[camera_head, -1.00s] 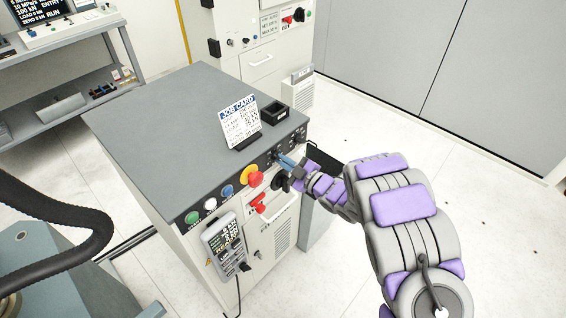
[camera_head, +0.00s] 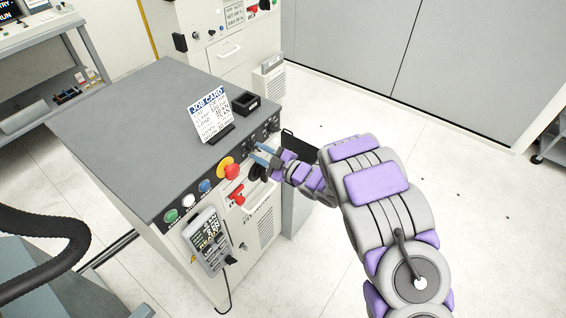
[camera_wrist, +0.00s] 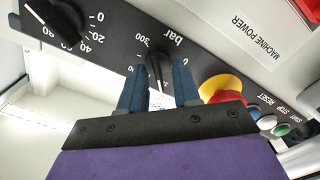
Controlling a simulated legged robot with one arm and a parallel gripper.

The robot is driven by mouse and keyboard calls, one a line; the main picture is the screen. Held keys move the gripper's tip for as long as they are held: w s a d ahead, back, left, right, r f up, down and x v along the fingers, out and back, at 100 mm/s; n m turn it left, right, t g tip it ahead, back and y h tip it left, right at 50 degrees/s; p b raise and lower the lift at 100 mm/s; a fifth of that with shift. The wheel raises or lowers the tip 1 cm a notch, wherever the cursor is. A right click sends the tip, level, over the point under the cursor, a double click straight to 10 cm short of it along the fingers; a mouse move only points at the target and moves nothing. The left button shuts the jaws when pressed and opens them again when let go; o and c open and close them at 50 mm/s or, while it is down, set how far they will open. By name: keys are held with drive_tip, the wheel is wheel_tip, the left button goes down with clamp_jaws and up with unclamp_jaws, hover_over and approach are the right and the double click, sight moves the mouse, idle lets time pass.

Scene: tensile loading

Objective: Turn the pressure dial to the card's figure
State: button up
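The pressure dial (camera_wrist: 157,68) is a black knob on a dark panel strip, beside the word "bar" and the figure 300. It shows between the two blue fingers of my gripper (camera_wrist: 158,78) in the wrist view. A gap shows on each side of the knob, so the fingers look open around it; contact is not clear. In the head view, my gripper (camera_head: 263,156) is at the console's front panel and hides the dial. The white job card (camera_head: 211,115) stands tilted on the console top; its figures are too small to read surely.
A second black knob (camera_wrist: 55,22) with a 0, 20, 40 scale is left of the dial in the wrist view. A yellow-and-red emergency button (camera_wrist: 222,90) is close on the right. A red switch (camera_head: 237,196) and a hanging pendant (camera_head: 207,242) are on the console front (camera_head: 187,272).

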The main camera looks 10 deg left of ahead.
drive_tip(key=p+v, duration=0.2)
drive_tip(key=v, duration=1.5)
drive_tip(key=shift+w, duration=0.1)
